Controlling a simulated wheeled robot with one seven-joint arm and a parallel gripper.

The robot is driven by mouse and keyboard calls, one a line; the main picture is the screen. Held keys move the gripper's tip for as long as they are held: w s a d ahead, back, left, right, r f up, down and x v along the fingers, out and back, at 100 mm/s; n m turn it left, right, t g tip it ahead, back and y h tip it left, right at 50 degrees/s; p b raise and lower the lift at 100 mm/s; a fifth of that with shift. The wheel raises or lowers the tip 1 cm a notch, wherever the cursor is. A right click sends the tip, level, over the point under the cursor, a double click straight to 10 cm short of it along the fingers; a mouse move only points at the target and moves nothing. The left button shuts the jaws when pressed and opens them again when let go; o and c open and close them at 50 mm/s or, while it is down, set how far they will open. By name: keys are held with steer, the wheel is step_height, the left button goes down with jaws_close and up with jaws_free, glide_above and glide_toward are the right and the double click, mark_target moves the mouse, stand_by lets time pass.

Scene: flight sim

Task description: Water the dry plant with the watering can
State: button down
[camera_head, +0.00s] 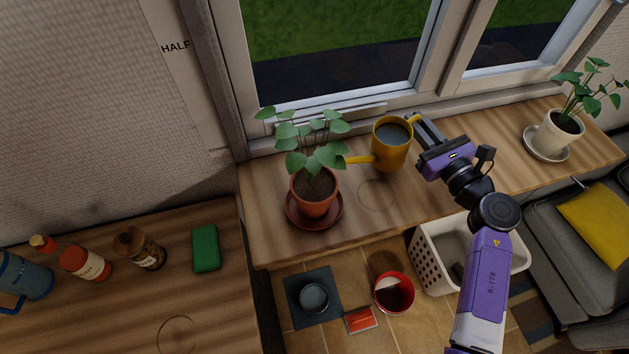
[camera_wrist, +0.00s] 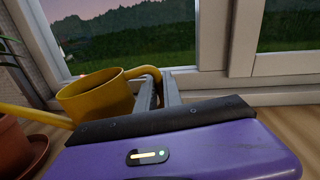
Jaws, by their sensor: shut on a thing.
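The yellow watering can (camera_head: 391,155) is near the window, with dark liquid showing inside and its spout pointing left toward a potted plant. My gripper (camera_head: 417,122) is shut on the can's handle at its right side. In the wrist view the can (camera_wrist: 100,95) looks slightly tilted, and my gripper (camera_wrist: 160,88) is around its handle. The plant (camera_head: 313,185) stands in a terracotta pot on a saucer (camera_head: 315,216) on the sill; its soil looks brown. The spout tip is beside its leaves, right of the pot. A second plant (camera_head: 566,122) stands in a white pot at the far right.
The wooden sill (camera_head: 465,205) has a faint ring mark in front of the can. A white basket (camera_head: 435,270), a red bucket (camera_head: 394,292) and a bowl (camera_head: 313,298) are on the floor below. Bottles (camera_head: 86,263) and a green block (camera_head: 205,248) are on the left table.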

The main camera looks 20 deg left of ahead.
mark_target(413, 119)
steer(key=shift+s+a+r+n, duration=0.2)
steer(key=shift+r+n, duration=0.2)
steer(key=shift+r, duration=0.15)
stand_by(0.4)
steer(key=shift+s+a+r+n+p, duration=0.2)
steer(key=shift+s+r+n+p, duration=0.15)
steer(key=shift+r, duration=0.55)
steer(key=shift+s+a+r+n+p, duration=0.25)
steer(key=shift+r+n+p, duration=0.2)
steer(key=shift+r, duration=0.5)
steer(key=shift+s+a+r+n+p, duration=0.25)
steer(key=shift+r+p, duration=0.2)
steer(key=shift+r, duration=0.45)
stand_by(1.9)
steer(key=f+m+b, duration=0.1)
steer(key=f, duration=0.1)
steer(key=w+d+f+m+b, duration=0.1)
steer(key=f, duration=0.1)
steer(key=w+d+f+m, duration=0.1)
steer(key=f, duration=0.1)
steer(key=shift+w+f+b, duration=0.15)
steer(key=shift+f+b, duration=0.25)
steer(key=shift+w+f, duration=0.1)
steer(key=shift+w+d+f+m, duration=0.15)
steer(key=shift+f+m, duration=0.25)
steer(key=shift+m, duration=0.15)
step_height(413, 119, up, 4)
steer(key=p, duration=0.3)
steer(key=shift+f+p, duration=0.15)
steer(key=shift+p, duration=0.15)
